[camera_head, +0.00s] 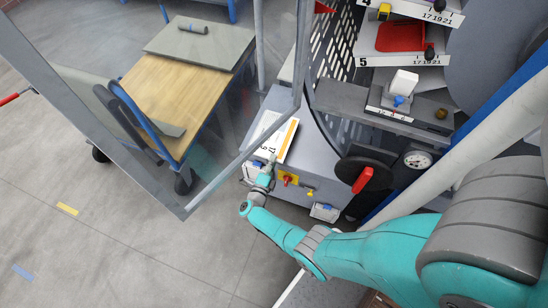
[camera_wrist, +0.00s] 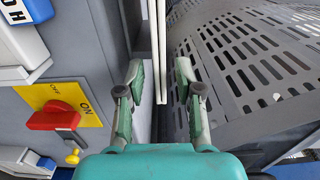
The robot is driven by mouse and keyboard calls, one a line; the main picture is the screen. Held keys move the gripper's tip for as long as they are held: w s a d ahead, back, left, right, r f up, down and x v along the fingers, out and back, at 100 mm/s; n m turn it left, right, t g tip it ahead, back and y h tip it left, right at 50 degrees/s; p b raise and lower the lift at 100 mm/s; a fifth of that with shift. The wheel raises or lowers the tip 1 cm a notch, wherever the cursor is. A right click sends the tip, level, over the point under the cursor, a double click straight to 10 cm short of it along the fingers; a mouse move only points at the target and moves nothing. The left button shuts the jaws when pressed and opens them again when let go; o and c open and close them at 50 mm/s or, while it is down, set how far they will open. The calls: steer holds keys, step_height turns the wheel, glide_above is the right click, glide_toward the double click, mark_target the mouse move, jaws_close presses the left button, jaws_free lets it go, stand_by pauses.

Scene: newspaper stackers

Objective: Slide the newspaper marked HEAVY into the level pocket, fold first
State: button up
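No newspaper marked HEAVY can be read in either view. No pocket can be made out for certain. My gripper (camera_head: 268,168) is low beside the grey cabinet, near a white panel with an orange stripe (camera_head: 276,137). In the wrist view my gripper (camera_wrist: 159,72) is open, its two fingers apart. A thin pale upright edge (camera_wrist: 157,40) runs in the gap between them; I cannot tell whether it touches either finger. Nothing is clearly held.
A red switch (camera_wrist: 55,117) on a yellow plate is left of my fingers; a slotted grey guard (camera_wrist: 250,60) is right. A clear framed door (camera_head: 165,200) stands open before a wood-topped cart (camera_head: 165,100). Numbered shelves (camera_head: 400,62) are upper right.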

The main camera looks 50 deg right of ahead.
steer(key=shift+w+d, duration=0.1)
steer(key=shift+d, duration=0.35)
steer(key=shift+c, duration=0.3)
jaws_close()
steer(key=shift+r, duration=1.5)
